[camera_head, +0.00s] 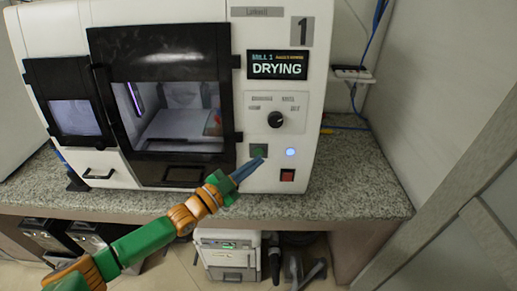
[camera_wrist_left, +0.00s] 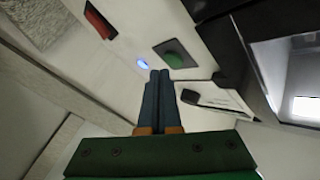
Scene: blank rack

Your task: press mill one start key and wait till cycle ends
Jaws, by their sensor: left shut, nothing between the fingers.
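Mill one (camera_head: 235,120) is a white machine on a stone counter, marked with a 1. Its display (camera_head: 278,65) reads "MILL 1" and "DRYING". The green start key (camera_head: 258,150) is on its front panel, and shows in full in the left wrist view (camera_wrist_left: 175,55). My left gripper (camera_head: 262,161) is shut and empty, its tips just below the green key in the head view. In the left wrist view the fingertips (camera_wrist_left: 160,72) are near the key but do not cover it; I cannot tell whether they touch the panel. My right gripper is not in view.
A blue light (camera_head: 291,152) glows right of the green key, with a red switch (camera_head: 287,175) below it. A black knob (camera_head: 276,119) is above. The dark-framed mill door (camera_head: 180,165) is left of the keys. Bare counter (camera_head: 365,185) lies to the right.

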